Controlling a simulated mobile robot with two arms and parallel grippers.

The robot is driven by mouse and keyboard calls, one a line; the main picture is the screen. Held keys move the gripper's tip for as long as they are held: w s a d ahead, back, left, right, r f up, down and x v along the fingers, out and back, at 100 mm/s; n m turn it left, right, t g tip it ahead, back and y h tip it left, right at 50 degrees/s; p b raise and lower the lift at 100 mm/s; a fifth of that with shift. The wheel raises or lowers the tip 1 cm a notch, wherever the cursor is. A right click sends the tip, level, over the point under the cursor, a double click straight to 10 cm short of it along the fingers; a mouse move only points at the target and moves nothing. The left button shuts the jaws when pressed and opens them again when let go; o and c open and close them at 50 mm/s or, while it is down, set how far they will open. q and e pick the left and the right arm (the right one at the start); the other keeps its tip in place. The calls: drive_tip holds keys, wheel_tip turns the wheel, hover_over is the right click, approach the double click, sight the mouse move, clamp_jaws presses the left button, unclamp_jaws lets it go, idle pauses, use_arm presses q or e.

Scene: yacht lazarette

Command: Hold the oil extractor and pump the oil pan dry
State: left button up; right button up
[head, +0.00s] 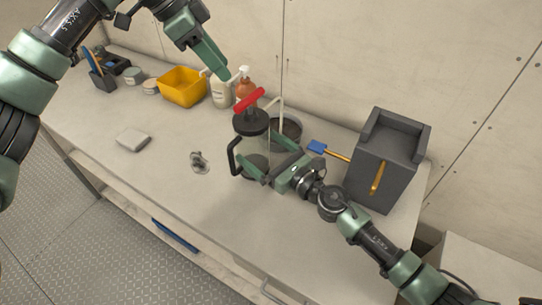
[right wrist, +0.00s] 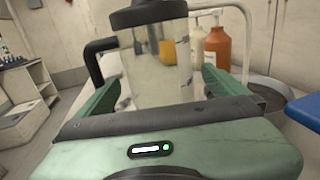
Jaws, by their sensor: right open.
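The oil extractor (head: 251,124) stands upright on the bench, a clear cylinder with a black cap, a black side handle and a red T-handle on top. Its clear body also shows in the right wrist view (right wrist: 155,75). A pale tube runs from it towards the oil pan (head: 291,130), a round grey pan just behind it; the pan's contents are not clear. My right gripper (head: 262,156) is open, with one finger on each side of the extractor's body. My left gripper (head: 220,72) hangs above and left of the red handle, apart from it; its jaw opening is unclear.
A yellow bin (head: 182,87), a white bottle (head: 221,95) and an orange pump bottle (head: 246,86) stand along the wall. A folded cloth (head: 133,139) and a small metal part (head: 199,161) lie left.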

drive_tip(key=x, duration=0.3)
drive_tip(key=shift+w+a, duration=0.2)
drive_tip(key=shift+a, duration=0.05)
